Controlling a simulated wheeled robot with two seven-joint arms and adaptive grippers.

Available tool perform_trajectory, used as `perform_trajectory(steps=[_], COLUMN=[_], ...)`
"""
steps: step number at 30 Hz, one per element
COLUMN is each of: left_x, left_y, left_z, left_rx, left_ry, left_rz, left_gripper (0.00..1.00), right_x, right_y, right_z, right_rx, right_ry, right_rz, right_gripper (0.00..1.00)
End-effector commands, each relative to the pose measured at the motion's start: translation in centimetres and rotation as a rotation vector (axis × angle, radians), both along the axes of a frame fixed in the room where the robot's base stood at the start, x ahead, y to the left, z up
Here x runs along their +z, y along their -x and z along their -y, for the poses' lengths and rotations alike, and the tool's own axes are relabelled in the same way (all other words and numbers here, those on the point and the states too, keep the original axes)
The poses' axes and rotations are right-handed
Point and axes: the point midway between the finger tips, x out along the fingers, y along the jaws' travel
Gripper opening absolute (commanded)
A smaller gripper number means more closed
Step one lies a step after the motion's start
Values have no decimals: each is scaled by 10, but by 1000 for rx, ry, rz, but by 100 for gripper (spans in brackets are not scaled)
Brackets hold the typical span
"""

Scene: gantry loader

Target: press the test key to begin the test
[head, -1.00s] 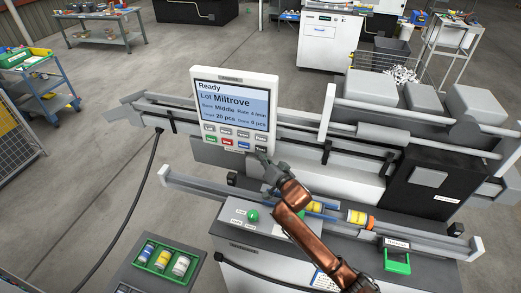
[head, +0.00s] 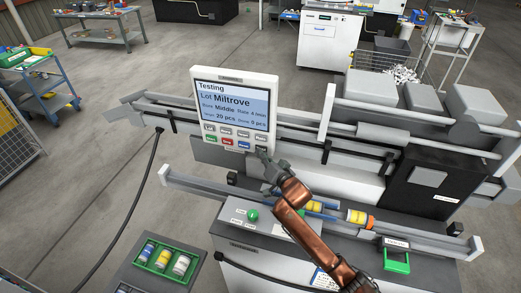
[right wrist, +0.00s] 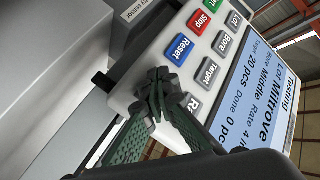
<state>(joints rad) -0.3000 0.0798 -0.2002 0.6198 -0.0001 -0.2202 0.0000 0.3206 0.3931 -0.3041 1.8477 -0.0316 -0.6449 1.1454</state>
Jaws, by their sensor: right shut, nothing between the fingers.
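The control panel (head: 235,82) is a white box with a screen and two rows of keys. Its screen (head: 231,101) reads "Testing", Lot Miltrove, Bore Middle, Target 20 pcs, Done 0 pcs. In the right wrist view the red Stop key (right wrist: 198,22) and blue Reset key (right wrist: 180,49) show in one row. The key past Reset, at the row's end, is hidden behind my fingertips; its label cannot be read. My right gripper (head: 263,154) is shut and empty, its tips at that panel corner; the right wrist view also shows it (right wrist: 158,84). My left gripper is not in view.
Grey rails (head: 146,108) run behind and beside the panel. Below stand a green button (head: 252,215), a yellow-and-orange cylinder (head: 358,218) and a green tray rim (head: 139,261) around several small containers. A black cable (head: 128,215) hangs at the left.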

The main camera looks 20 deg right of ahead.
Motion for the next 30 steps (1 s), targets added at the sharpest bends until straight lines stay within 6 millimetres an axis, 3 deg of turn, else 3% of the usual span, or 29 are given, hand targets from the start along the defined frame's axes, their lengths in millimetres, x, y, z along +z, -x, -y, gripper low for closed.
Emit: perform_trajectory(steps=[13,30], left_x=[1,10], left_y=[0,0], left_z=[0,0], left_rx=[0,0], left_ry=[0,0], left_rz=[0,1], left_gripper=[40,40], right_x=[1,0], right_y=[-1,12], right_z=[1,-7], right_rx=[-1,-1], right_ry=[0,0], right_rz=[1,1], right_gripper=[0,0])
